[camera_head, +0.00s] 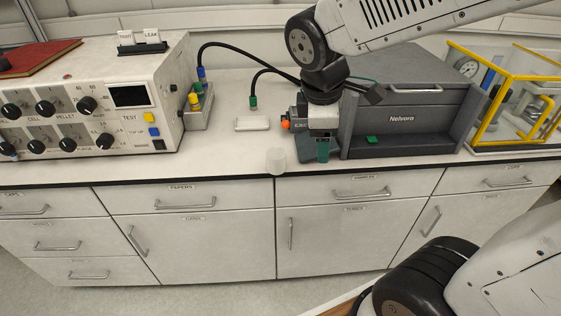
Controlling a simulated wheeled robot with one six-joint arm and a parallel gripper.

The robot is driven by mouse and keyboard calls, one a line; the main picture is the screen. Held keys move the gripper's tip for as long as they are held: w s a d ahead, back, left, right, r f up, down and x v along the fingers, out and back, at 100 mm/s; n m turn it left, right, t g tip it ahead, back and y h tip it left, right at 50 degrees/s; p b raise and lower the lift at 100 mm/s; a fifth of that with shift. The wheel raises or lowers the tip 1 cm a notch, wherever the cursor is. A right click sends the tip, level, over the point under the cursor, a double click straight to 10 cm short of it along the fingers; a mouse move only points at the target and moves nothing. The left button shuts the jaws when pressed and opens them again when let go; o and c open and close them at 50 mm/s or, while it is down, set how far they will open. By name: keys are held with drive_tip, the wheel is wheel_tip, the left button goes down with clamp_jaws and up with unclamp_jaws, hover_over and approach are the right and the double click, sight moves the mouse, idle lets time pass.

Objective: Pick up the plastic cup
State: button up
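A small, whitish translucent cup (276,161) stands upright near the front edge of the white bench. It appears to be the plastic cup. My gripper (321,155) hangs down just to the right of the cup, in front of the dark grey unit, with a visible gap between them. The gripper's lower end shows grey and teal parts. Its fingers are small and overlap in this view, so I cannot tell how far apart they are. It is not touching the cup.
A white control box (130,98) with knobs stands at left, a red book (38,57) on top. A small white tray (252,124) lies behind the cup. The grey Nelvora unit (405,120) and yellow-framed enclosure (500,100) stand right. Bench left of the cup is clear.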

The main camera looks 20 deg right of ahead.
drive_tip(key=w+a+f+n, duration=0.3)
drive_tip(key=w+f+n, duration=0.1)
drive_tip(key=w+n, duration=0.3)
drive_tip(key=n+t, duration=0.2)
drive_tip(key=n, duration=0.6)
approach(276, 157)
drive_tip(key=shift+h, duration=0.4)
drive_tip(key=x, duration=0.2)
drive_tip(key=s+x, duration=0.1)
drive_tip(key=x, duration=0.4)
drive_tip(key=shift+s+a+f, duration=0.1)
drive_tip(key=shift+a+f, duration=0.25)
drive_tip(key=shift+f, duration=0.1)
drive_tip(key=c, duration=1)
